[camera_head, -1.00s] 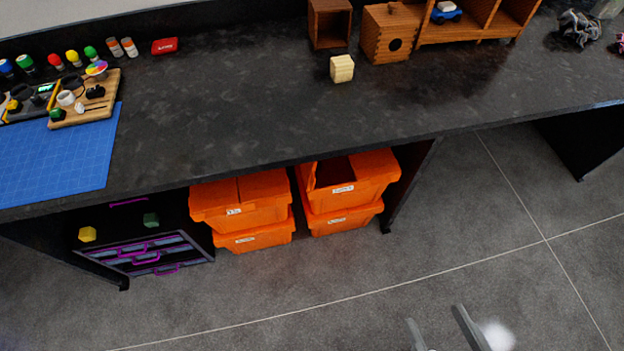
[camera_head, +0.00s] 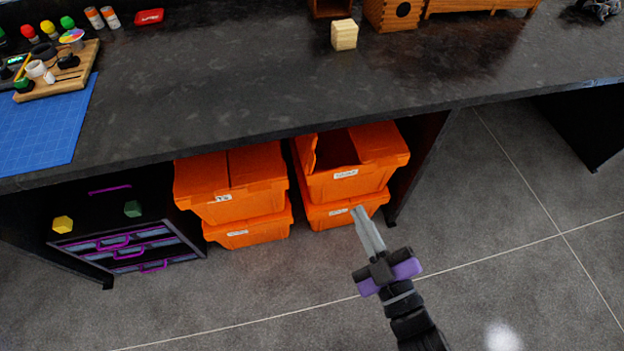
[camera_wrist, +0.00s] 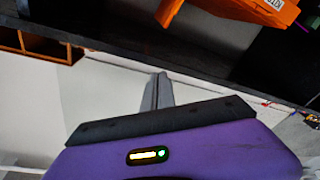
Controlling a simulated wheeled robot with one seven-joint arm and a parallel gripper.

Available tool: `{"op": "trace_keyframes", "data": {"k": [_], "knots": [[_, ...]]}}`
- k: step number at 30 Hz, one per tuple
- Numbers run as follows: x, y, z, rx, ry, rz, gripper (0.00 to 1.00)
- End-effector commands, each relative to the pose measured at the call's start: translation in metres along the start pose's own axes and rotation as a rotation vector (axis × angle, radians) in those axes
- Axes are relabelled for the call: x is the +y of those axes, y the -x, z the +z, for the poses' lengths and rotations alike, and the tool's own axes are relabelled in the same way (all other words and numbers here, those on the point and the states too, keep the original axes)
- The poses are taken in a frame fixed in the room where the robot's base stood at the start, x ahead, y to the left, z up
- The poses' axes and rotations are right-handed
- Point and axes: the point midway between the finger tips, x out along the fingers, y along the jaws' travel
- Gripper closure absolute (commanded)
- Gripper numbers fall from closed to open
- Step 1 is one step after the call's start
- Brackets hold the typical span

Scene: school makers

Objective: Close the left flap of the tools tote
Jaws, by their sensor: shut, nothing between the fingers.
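Orange totes stand in two stacks under the dark bench. The upper right tote (camera_head: 386,167) is partly open: its left flap (camera_head: 306,155) stands raised, a dark gap shows inside, and its right flap (camera_head: 378,140) lies closed. The upper left tote (camera_head: 240,203) has both flaps down. The labels are too small to read surely. My gripper (camera_head: 360,211) is shut and empty, in front of the right stack and apart from the open flap in the picture. The gripper also shows in the wrist view (camera_wrist: 158,78), with an orange tote (camera_wrist: 240,10) at the top.
The bench top (camera_head: 230,100) overhangs the totes. A bench leg panel (camera_head: 415,165) stands right of them. A drawer unit (camera_head: 130,247) with purple handles is at the left. A cream block (camera_head: 344,35) sits on the bench. The floor (camera_head: 500,240) in front is clear.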

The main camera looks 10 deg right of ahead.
Motion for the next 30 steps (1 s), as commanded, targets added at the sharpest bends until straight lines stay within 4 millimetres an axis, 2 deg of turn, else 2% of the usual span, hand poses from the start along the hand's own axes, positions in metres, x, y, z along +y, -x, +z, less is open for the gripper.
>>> {"op": "trace_keyframes", "data": {"k": [1,3,6,9,11,14,20,23,30], "knots": [[-0.014,-0.022,0.016,0.026,0.074,-0.003,1.00],[-0.028,-0.048,0.029,0.056,0.190,-0.014,1.00],[-0.047,-0.082,0.043,0.093,0.359,-0.033,1.00],[-0.066,-0.106,0.056,0.119,0.522,-0.060,1.00],[-0.078,-0.115,0.065,0.130,0.620,-0.084,1.00],[-0.098,-0.108,0.081,0.134,0.754,-0.134,1.00],[-0.100,-0.114,0.078,0.154,0.826,-0.131,1.00],[-0.102,-0.126,0.077,0.153,0.826,-0.131,1.00],[-0.111,-0.171,0.073,0.154,0.822,-0.130,1.00]]}}
